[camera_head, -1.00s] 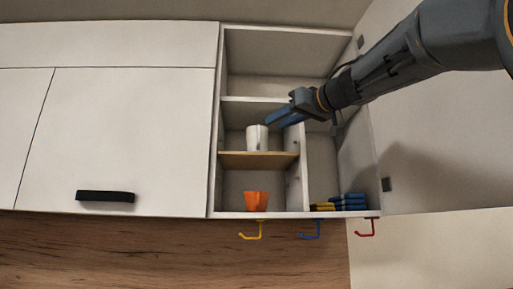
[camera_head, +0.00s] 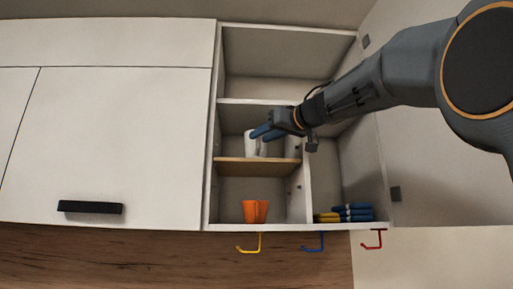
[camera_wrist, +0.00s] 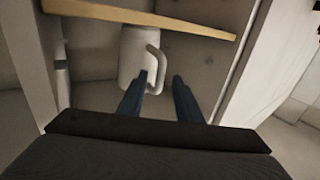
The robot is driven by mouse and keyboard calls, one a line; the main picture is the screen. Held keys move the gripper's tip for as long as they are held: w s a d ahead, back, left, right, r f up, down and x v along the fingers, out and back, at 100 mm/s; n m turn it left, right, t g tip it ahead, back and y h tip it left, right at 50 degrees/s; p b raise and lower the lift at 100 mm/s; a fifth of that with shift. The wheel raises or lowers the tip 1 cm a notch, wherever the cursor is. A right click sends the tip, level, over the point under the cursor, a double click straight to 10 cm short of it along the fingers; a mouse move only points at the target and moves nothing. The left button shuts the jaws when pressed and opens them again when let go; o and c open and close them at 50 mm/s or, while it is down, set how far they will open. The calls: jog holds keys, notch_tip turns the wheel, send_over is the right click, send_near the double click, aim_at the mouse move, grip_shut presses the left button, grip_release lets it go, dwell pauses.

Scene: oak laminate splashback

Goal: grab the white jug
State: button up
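The white jug (camera_head: 251,146) stands on the wooden shelf (camera_head: 236,169) in the open wall cabinet. In the wrist view the jug (camera_wrist: 133,58) shows with its handle on the right side, and the picture is turned so the shelf (camera_wrist: 150,17) is at the top. My gripper (camera_head: 262,134) is in front of the jug and partly covers it in the head view. Its two blue fingers are apart, with the fingertips (camera_wrist: 160,82) near the handle. Nothing is clearly held. I cannot tell whether a finger touches the jug.
An orange cup (camera_head: 255,211) stands in the compartment below. Blue and yellow items (camera_head: 345,213) lie in the compartment at right. Cabinet dividers (camera_head: 297,192) border the jug's compartment, and an open door (camera_head: 430,180) is at the right. Coloured hooks hang underneath.

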jog(key=shift+w+a, duration=0.3)
jog(key=shift+w, duration=0.15)
grip_shut()
jog(key=shift+s+r, duration=0.1)
jog(key=shift+r, duration=0.1)
